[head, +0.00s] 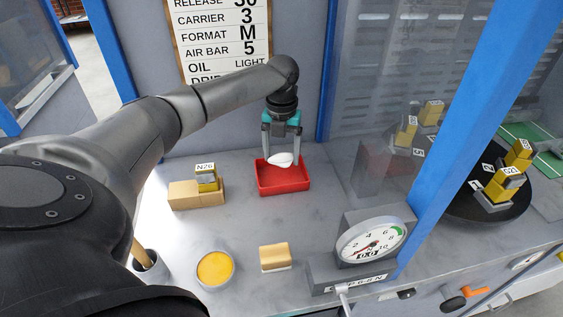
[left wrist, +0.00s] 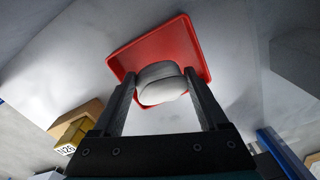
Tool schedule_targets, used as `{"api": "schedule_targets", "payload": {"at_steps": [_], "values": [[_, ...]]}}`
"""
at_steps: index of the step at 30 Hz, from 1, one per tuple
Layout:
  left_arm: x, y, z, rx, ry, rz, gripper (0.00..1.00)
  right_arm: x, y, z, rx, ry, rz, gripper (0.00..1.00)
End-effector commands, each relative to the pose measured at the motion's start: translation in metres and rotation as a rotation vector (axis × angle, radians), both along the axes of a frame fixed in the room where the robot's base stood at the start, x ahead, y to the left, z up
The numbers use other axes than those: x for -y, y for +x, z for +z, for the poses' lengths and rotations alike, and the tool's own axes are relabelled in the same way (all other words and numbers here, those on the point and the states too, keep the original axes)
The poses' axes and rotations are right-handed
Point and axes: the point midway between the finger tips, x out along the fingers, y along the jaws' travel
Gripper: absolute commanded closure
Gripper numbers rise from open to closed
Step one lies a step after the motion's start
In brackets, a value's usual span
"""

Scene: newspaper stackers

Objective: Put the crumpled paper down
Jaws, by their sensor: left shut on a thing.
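The crumpled paper (head: 281,160) is a small white lump held at the fingertips of my left gripper (head: 281,158). It also shows in the left wrist view (left wrist: 161,84), between the two dark fingers of the left gripper (left wrist: 163,90). The gripper points down and is shut on the paper. Below it is a shallow red tray (head: 283,184) on the grey counter; the tray also shows behind the paper in the left wrist view (left wrist: 192,45). I cannot tell whether the paper touches the tray. My right gripper is not in view.
A tan block with a yellow piece marked N26 (head: 206,178) stands left of the tray. In front are a yellow-filled round tin (head: 215,268), a tan-and-white block (head: 275,256) and a dial gauge (head: 370,240). A blue post (head: 452,130) and clear panel stand at the right.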

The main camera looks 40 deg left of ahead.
Motion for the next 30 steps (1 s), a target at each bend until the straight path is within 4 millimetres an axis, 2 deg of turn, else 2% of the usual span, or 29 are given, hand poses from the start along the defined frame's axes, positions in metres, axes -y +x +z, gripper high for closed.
{"api": "schedule_targets", "payload": {"at_steps": [1,3,6,19,20,26,30], "values": [[0.0,-0.001,-0.012,-0.004,0.0,0.0,0.76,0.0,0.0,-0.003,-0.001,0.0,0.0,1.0],[0.0,-0.001,-0.024,-0.004,0.0,0.002,0.76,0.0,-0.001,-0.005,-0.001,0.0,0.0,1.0],[0.0,-0.001,-0.035,-0.002,0.001,0.001,0.76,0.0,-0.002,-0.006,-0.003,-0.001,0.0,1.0],[0.0,0.0,-0.041,-0.001,0.0,0.0,0.76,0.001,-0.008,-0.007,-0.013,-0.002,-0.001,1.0],[0.0,0.0,-0.041,0.0,0.001,0.0,0.22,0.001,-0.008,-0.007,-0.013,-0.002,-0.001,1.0],[0.0,0.0,-0.041,0.0,0.001,0.0,0.0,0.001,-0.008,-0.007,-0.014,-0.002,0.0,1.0],[0.0,0.0,-0.041,0.0,0.001,0.0,0.0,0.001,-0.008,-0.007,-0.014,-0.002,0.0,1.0]]}}
